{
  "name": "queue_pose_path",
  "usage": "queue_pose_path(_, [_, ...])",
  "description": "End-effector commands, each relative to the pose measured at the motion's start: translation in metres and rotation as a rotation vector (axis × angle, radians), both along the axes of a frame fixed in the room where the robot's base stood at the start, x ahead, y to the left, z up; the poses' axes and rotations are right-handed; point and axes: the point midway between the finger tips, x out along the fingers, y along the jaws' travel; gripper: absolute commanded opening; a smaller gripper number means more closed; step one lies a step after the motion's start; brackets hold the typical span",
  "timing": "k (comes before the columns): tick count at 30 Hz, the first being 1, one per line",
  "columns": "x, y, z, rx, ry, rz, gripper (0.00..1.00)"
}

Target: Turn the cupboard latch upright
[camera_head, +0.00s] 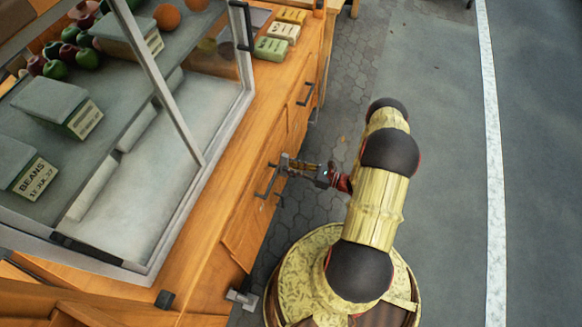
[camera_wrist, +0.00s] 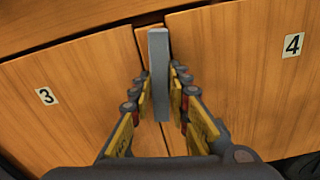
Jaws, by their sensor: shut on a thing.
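The cupboard latch (camera_wrist: 158,72) is a grey bar on the narrow strip between two wooden doors. It runs almost straight up and down in the wrist view, and its lower part sits between my fingers. My gripper (camera_wrist: 161,92) is shut on the latch, with one yellow and dark finger at each side. The door marked 3 (camera_wrist: 75,100) is on the left and the door marked 4 (camera_wrist: 250,75) is on the right; both look shut. In the head view my gripper (camera_head: 287,165) is at the cupboard front, and the latch there is too small to make out.
Dark bar handles (camera_head: 306,94) stick out from the cupboard front near my gripper. A glass display case (camera_head: 205,125) with boxes and fruit stands on the wooden counter (camera_head: 225,170). Cartons (camera_head: 271,48) lie at the counter's far end. Paving (camera_head: 430,130) to the right is clear.

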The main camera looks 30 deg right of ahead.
Motion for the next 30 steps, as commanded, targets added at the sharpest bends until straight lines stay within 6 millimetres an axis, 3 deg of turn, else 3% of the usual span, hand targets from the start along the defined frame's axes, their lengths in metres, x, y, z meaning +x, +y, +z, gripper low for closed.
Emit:
queue_pose_path(12, [-0.0008,0.0006,-0.001,-0.135,-0.103,-0.001,0.0])
queue_pose_path(28, [-0.001,0.0008,-0.001,-0.15,-0.115,-0.001,0.0])
queue_pose_path(29, [-0.001,0.0008,-0.001,-0.15,-0.115,-0.001,0.2])
queue_pose_path(30, [-0.001,0.0008,-0.001,-0.15,-0.115,-0.001,0.22])
